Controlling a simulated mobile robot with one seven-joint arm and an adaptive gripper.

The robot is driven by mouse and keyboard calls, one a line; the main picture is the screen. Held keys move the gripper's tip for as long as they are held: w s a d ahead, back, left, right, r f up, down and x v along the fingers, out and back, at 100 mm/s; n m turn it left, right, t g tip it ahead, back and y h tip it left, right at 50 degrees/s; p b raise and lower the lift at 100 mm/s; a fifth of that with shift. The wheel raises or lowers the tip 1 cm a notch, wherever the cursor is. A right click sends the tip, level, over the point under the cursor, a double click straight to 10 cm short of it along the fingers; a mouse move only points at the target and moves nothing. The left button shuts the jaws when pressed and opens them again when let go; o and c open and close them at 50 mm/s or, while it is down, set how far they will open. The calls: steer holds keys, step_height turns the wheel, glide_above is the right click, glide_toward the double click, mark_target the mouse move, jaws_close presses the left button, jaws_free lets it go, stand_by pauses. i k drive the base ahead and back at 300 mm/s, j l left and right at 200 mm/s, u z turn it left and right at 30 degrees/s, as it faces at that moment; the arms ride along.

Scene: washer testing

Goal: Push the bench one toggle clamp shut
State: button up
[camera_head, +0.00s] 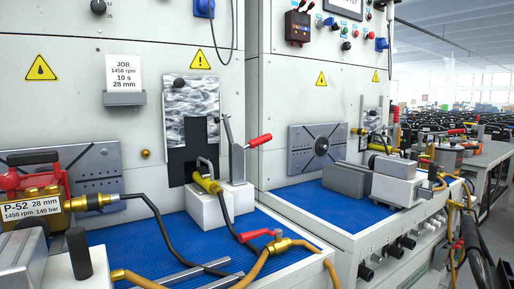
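On the near bench, a toggle clamp (237,154) with a grey metal arm and a red grip (258,141) stands on a white block (238,197). Its arm points up and the red grip sticks out to the right, so the clamp looks open. A yellow fitting with a looped handle (207,182) sits on a neighbouring white block (210,209). No label shows which bench is number one. My gripper is not in view.
A brass pump (90,201) labelled P-52 with red and black parts is at the left. Hoses (160,228) and a red-handled valve (262,235) cross the blue mat (190,225). A second bench with grey blocks (347,179) stands to the right.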

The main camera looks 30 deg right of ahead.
mark_target(255, 143)
steer(key=k+l+z, duration=0.2)
steer(key=l, duration=0.15)
steer(key=k+l+z, duration=0.2)
steer(key=l, duration=0.15)
steer(key=l+z, duration=0.2)
steer(key=l, duration=0.2)
steer(key=i+j, duration=0.15)
steer(key=i, duration=0.3)
